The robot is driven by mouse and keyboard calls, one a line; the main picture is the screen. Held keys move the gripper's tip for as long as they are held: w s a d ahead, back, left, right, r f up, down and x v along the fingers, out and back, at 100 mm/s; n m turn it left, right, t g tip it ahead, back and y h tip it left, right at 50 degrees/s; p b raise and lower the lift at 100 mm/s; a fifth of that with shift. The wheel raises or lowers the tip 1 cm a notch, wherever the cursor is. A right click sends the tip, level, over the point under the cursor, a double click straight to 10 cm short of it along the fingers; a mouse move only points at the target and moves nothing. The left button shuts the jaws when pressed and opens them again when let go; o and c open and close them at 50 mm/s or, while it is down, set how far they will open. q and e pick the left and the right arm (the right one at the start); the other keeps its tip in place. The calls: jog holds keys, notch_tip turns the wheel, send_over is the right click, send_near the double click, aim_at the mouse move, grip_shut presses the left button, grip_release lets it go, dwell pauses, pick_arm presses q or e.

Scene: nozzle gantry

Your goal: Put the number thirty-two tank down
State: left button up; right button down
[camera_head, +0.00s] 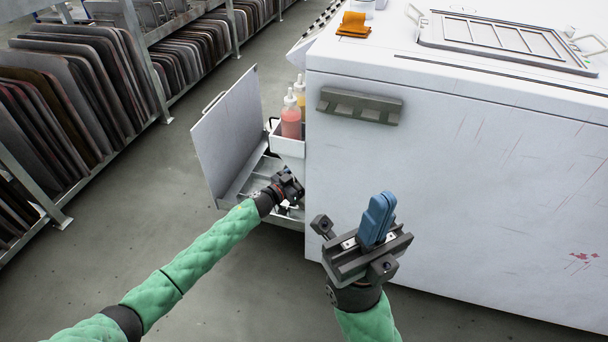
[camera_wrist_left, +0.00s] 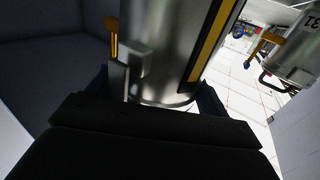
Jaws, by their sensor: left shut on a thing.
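In the left wrist view my left gripper (camera_wrist_left: 155,108) is shut on a shiny metal tank (camera_wrist_left: 160,45) with a yellow and black stripe and a grey bracket-like handle. No number shows on this tank, and its underside is hidden. In the head view my left gripper (camera_head: 289,188) is low in the open bay (camera_head: 247,180) at the white cabinet's side; the tank cannot be made out there. My right gripper (camera_head: 378,220) is in front of the cabinet, its blue fingers together with nothing visible between them.
A second metal tank (camera_wrist_left: 300,57) with partly seen dark marking is at right in the wrist view. The white cabinet (camera_head: 450,170) fills the right; its open door panel (camera_head: 228,130) stands left of the bay. Bottles (camera_head: 291,118) stand above it. Racks (camera_head: 60,100) line the left; floor between is clear.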

pick_arm(q)
jog(key=shift+f+b, duration=0.65)
jog(key=shift+f, duration=0.95)
jog(key=o, duration=2)
jog(key=shift+f, duration=0.15)
jog(key=shift+p+v, duration=1.5)
jog(key=shift+v, duration=4.55)
